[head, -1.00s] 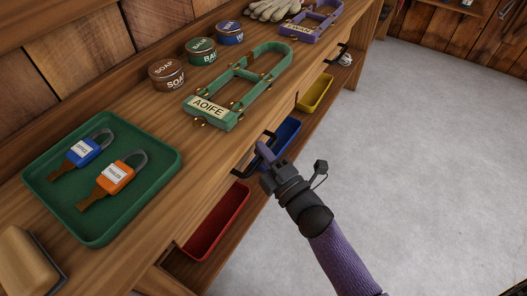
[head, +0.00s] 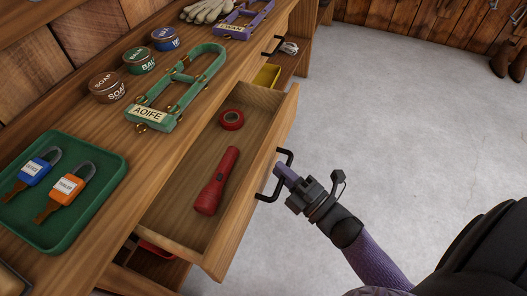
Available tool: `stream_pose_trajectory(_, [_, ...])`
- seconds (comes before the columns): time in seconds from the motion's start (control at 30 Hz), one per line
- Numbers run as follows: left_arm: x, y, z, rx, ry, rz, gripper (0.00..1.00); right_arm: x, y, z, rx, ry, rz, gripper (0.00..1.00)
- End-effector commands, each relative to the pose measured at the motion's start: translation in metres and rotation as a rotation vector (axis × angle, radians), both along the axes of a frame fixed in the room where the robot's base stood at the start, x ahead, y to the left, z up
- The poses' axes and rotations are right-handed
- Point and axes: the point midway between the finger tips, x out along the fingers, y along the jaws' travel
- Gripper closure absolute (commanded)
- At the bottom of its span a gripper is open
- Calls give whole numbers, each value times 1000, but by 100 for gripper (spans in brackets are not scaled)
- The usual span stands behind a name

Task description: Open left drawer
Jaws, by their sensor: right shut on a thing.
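The left drawer (head: 241,200) is pulled well out from under the wooden bench, in the lower middle of the head view. Inside it lie a red flashlight (head: 217,181) and a roll of red tape (head: 232,119). A black bar handle (head: 268,197) is on its front. My right gripper (head: 286,175) is shut on this handle, in front of the drawer; its fingertips are partly hidden by its own body. My left gripper is not in view.
Grey floor (head: 400,120) to the right is clear.

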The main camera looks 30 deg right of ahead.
Motion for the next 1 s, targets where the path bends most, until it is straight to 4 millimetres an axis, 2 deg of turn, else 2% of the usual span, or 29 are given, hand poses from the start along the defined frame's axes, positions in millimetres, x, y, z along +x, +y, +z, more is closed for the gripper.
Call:
stream_pose_trajectory(0.2, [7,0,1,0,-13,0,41,-14,-10,0,1,1,0,100])
stream_pose_trajectory(0.63, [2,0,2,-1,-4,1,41,-17,-13,-1,-1,2,0,100])
stream_pose_trajectory(0.67, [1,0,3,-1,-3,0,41,-17,-13,-1,0,1,0,81])
stream_pose_trajectory(0.8, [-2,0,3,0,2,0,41,-17,-13,-1,0,1,0,51])
stream_pose_trajectory(0.83, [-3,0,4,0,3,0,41,-17,-13,-1,0,1,0,48])
stream_pose_trajectory(1.0, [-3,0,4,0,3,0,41,-16,-13,0,0,0,0,48])
